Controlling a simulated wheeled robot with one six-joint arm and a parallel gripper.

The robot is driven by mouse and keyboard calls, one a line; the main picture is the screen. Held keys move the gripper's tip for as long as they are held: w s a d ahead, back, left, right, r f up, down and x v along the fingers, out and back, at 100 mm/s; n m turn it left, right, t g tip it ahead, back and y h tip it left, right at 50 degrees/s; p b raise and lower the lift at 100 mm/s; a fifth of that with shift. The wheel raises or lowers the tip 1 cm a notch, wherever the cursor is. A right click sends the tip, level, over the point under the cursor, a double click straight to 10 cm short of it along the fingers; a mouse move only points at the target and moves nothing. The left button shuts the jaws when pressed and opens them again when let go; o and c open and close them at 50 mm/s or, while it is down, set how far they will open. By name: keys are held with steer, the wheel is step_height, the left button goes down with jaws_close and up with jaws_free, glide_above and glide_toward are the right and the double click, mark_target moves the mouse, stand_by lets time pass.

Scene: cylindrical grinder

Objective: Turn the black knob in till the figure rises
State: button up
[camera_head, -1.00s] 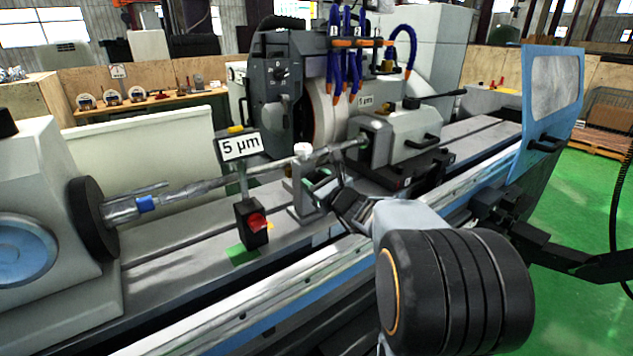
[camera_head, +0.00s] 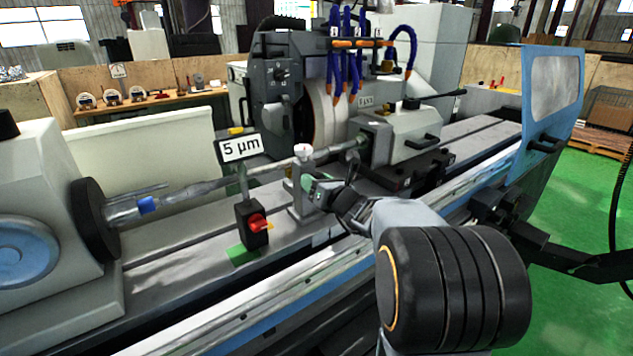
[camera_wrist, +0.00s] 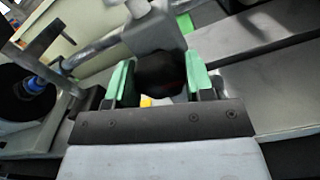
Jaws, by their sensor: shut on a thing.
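The black knob (camera_wrist: 160,75) is on a grey steady-rest stand (camera_head: 302,195); in the wrist view it sits between my green finger pads. My gripper (camera_wrist: 160,77) is shut on the knob, one pad on each side. In the head view my gripper (camera_head: 316,188) is at the front right side of the stand and hides the knob.
A long metal shaft (camera_head: 195,190) with a blue band runs through the stand. A black box with a red switch (camera_head: 257,222) stands left of my gripper. The grinding wheel (camera_head: 320,105) and hoses are behind. The machine bed's front edge lies below.

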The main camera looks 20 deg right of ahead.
stand_by(0.3)
steer(key=o, duration=0.9)
steer(key=shift+o, duration=0.2)
steer(key=s+d, duration=0.1)
steer(key=s, duration=0.8)
steer(key=s+d, duration=0.1)
steer(key=s, duration=0.3)
steer(key=shift+s+d, duration=0.25)
steer(key=shift+d, duration=0.05)
